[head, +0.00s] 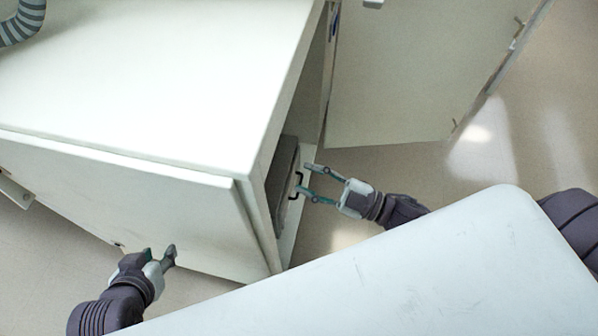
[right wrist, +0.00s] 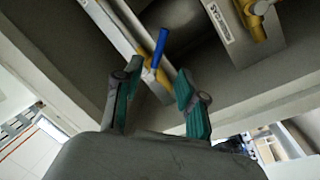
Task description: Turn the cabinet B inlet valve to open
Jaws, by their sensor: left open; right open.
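A blue lever handle (right wrist: 159,48) shows in the right wrist view, on a pale strip inside a grey recess. It lies between and beyond the fingertips of my right gripper (right wrist: 160,72), with no clear contact. A yellow fitting (right wrist: 258,10) sits on a labelled plate (right wrist: 222,22) at the upper right; the label is not fully readable. I cannot tell which of these is the cabinet B inlet valve. In the head view my right gripper (head: 304,178) is open at the cabinet's open side, close to a black handle (head: 296,184). My left gripper (head: 158,254) is open before the cabinet's front face.
A large white cabinet (head: 150,75) fills the upper left, and its open side shows a narrow dark gap. A white door panel (head: 395,75) stands open to the right. A ribbed grey hose (head: 22,22) is at the top left. Bare floor (head: 545,130) lies at the right.

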